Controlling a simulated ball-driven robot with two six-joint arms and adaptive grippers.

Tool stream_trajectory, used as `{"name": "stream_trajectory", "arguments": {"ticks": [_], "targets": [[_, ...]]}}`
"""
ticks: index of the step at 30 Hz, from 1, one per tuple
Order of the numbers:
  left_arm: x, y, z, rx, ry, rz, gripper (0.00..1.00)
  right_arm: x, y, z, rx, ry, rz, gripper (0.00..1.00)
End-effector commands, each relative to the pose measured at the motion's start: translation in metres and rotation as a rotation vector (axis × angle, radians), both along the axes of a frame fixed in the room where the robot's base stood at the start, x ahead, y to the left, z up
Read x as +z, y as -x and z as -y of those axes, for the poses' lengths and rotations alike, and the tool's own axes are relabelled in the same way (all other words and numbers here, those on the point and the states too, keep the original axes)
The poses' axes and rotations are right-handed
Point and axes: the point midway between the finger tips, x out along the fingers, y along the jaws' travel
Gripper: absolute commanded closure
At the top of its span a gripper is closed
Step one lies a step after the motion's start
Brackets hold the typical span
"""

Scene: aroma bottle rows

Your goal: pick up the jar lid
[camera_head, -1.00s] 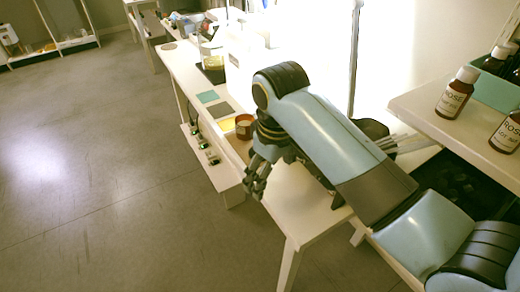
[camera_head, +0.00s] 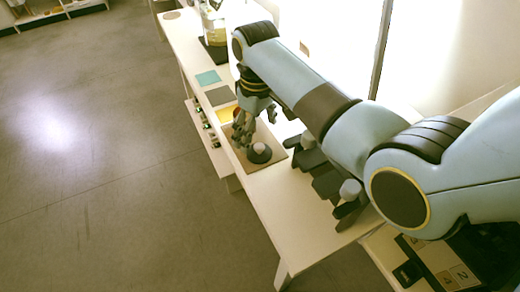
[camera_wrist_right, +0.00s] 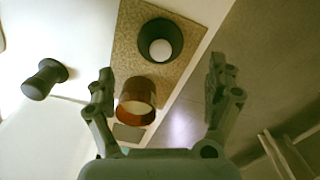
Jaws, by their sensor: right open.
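The jar lid, a dark round piece with a pale knob, sits on a brown mat in the head view (camera_head: 259,153). It also shows at the top of the right wrist view (camera_wrist_right: 160,30). My right gripper (camera_head: 243,133) hangs just beyond the lid in the head view, fingers pointing down. In the wrist view its two fingers (camera_wrist_right: 158,84) are spread wide and empty, with the lid beyond their tips. An amber jar (camera_wrist_right: 137,103) stands on the mat edge between the fingers in that view; in the head view the gripper mostly hides it. My left gripper is not seen.
The brown mat (camera_head: 240,160) lies on a narrow white table (camera_head: 275,200). A dark spool-shaped object (camera_wrist_right: 42,80) stands left of the gripper in the wrist view. Dark pieces with a pale knob (camera_head: 350,188) stand near my arm. Teal (camera_head: 208,77) and grey mats lie farther along.

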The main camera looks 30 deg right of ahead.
Motion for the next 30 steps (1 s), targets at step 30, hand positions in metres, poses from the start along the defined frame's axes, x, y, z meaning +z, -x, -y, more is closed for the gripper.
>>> {"name": "stream_trajectory", "arguments": {"ticks": [30], "targets": [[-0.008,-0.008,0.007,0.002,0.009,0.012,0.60,-0.057,0.007,0.000,-0.001,0.001,0.001,0.50]]}}
